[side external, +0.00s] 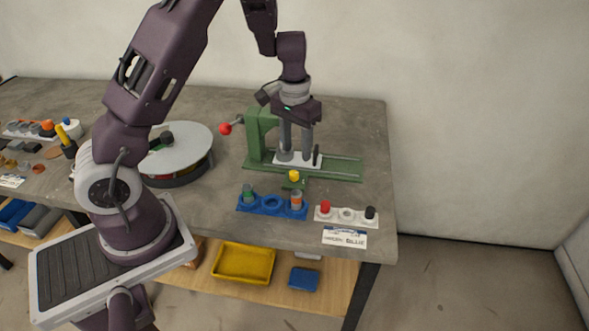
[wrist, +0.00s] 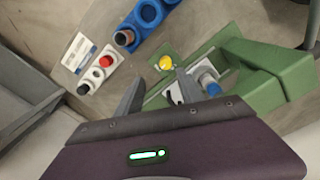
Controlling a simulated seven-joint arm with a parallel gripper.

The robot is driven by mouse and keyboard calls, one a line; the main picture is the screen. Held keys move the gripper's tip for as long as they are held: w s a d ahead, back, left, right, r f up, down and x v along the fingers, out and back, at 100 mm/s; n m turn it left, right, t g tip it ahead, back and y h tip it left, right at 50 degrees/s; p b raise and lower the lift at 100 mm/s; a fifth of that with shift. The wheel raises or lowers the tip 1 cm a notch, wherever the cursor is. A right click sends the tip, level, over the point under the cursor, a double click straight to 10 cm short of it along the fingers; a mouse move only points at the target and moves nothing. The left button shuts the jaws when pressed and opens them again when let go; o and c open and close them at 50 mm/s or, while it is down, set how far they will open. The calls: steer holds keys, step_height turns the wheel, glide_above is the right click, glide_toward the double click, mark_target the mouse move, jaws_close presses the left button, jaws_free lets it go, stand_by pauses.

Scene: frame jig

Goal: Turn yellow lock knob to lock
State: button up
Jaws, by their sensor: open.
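The yellow lock knob (side external: 294,176) sits on the front side of the green frame jig (side external: 335,170), close to a white plate (side external: 310,164). In the wrist view the yellow knob (wrist: 166,62) shows beyond my fingertips, on a small green base. My gripper (side external: 296,155) points down over the white plate, behind the knob. In the wrist view my gripper (wrist: 161,84) is open, its fingers apart and not touching the knob. A blue-topped grey part (wrist: 208,86) stands on the plate beside the right finger, partly hidden.
A blue holder (side external: 272,206) with green and orange-grey parts stands in front of the jig. A white holder (side external: 346,216) with red and black parts is right of it. A red-ball lever (side external: 226,128) sticks out left of the jig, near a round turntable (side external: 196,140).

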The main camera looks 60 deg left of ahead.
mark_target(295, 172)
steer(key=f, duration=0.5)
steer(key=a+f, duration=0.1)
steer(key=f, duration=0.2)
steer(key=shift+f, duration=0.25)
jaws_close()
